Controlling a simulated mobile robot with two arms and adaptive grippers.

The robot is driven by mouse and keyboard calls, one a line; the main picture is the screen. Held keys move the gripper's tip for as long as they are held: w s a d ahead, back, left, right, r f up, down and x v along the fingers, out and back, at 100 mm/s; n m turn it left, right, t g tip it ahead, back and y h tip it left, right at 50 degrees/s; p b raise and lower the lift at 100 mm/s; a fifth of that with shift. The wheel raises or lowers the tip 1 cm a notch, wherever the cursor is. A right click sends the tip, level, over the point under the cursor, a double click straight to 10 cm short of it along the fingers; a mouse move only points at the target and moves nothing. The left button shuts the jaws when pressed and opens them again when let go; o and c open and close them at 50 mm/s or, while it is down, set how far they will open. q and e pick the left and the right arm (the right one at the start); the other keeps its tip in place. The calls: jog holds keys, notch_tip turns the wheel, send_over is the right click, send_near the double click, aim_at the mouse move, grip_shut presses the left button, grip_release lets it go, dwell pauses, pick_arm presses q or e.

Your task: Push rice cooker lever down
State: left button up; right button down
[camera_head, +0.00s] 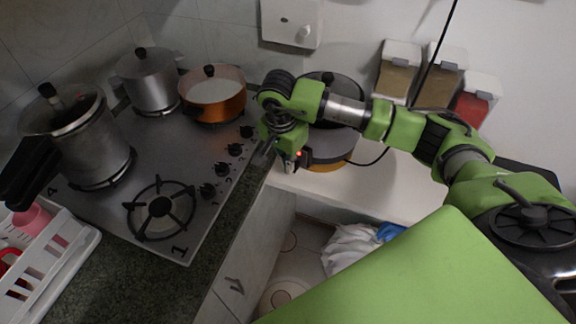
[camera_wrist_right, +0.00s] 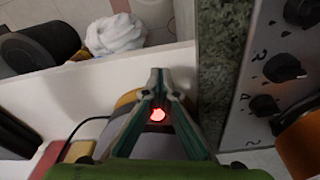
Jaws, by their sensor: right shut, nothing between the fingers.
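The rice cooker (camera_head: 330,148) stands on the white counter behind my right arm, with a grey body, an orange lower band and a dark lid. My right gripper (camera_head: 289,166) points down at the left front of the cooker, close to it; I cannot tell if it touches. In the right wrist view the two fingers (camera_wrist_right: 158,74) meet at their tips with nothing between them. A red glowing light shows between the fingers, with the orange edge of the cooker (camera_wrist_right: 127,98) behind them. The lever cannot be made out; the gripper covers that side. My left gripper is not in view.
The stove (camera_head: 110,205) with several pots is to the left, its knobs facing the gripper. A dark stone counter edge (camera_head: 232,190) runs close beside the gripper. Spice dispensers (camera_head: 437,78) hang on the wall behind my arm. A white cloth (camera_head: 350,247) lies below.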

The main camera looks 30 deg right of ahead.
jog(key=shift+r, duration=0.1)
jog(key=shift+w+d+r, duration=0.3)
jog(key=shift+d, duration=0.35)
jog(key=shift+r, duration=0.1)
